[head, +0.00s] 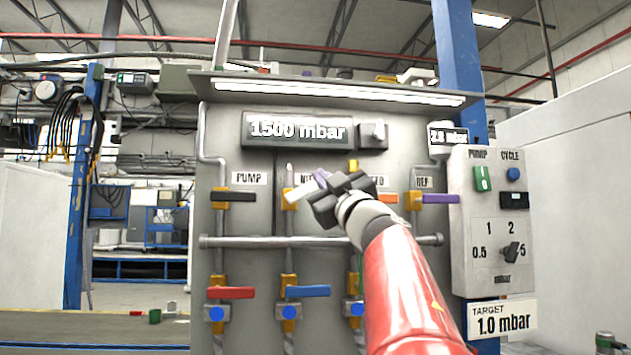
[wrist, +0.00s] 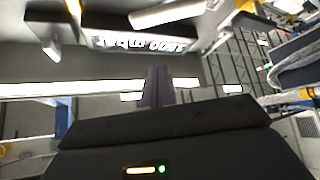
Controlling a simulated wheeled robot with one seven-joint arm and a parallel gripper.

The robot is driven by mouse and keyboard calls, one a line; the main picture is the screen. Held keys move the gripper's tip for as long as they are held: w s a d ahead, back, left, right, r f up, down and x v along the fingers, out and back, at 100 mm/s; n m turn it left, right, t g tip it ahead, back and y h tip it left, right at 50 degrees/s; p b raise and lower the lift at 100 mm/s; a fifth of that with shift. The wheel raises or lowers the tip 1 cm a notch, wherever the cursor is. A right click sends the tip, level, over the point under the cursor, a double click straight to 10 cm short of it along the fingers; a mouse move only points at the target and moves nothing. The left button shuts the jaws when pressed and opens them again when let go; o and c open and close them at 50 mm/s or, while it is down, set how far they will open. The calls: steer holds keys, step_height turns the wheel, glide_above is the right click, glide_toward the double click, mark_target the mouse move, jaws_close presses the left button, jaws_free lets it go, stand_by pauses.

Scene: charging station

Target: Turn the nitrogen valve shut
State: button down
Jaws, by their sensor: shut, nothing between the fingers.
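The nitrogen valve is in the second column of the upper row, under a partly hidden label (head: 307,178) starting "NI". My gripper hides the lever's right end. My gripper (head: 320,178) is shut and empty, its fingers at or just in front of the lever; contact cannot be told. In the wrist view the shut fingers (wrist: 156,88) point toward the panel, and a white bar (wrist: 168,12), apparently the lever, lies above them.
To the left is the pump valve's black lever (head: 232,196); to the right are an orange lever (head: 387,198) and a purple lever (head: 440,199). A horizontal pipe (head: 270,242) runs below, above red (head: 230,293) and blue (head: 306,291) levers. The display (head: 297,130) reads 1500 mbar.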

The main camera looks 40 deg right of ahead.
step_height(320, 180, up, 5)
steer(key=p, duration=0.4)
glide_above(305, 191)
steer(key=s+a, duration=0.1)
steer(key=f, duration=0.1)
steer(key=s+d+f+b, duration=0.1)
steer(key=f+b, duration=0.1)
steer(key=f, duration=0.1)
steer(key=shift+s+d, duration=0.25)
steer(key=shift+d, duration=0.1)
steer(key=shift+s+d+f+m+h+b, duration=0.1)
steer(key=shift+f+m+h+b, duration=0.15)
steer(key=shift+m+h, duration=0.35)
steer(key=shift+d+f+m+h+b, duration=0.1)
steer(key=shift+m+h+b, duration=0.25)
steer(key=shift+m+h, duration=0.2)
steer(key=m+h+b, duration=0.1)
steer(key=m, duration=0.1)
steer(key=f+m+h+b, duration=0.1)
steer(key=m+h, duration=0.1)
steer(key=f+m+h+b, duration=0.1)
steer(key=m+h, duration=0.1)
steer(key=shift+s+d+m+g+b, duration=0.15)
steer(key=shift+d+m+g+b, duration=0.15)
steer(key=shift+d+m+g, duration=0.1)
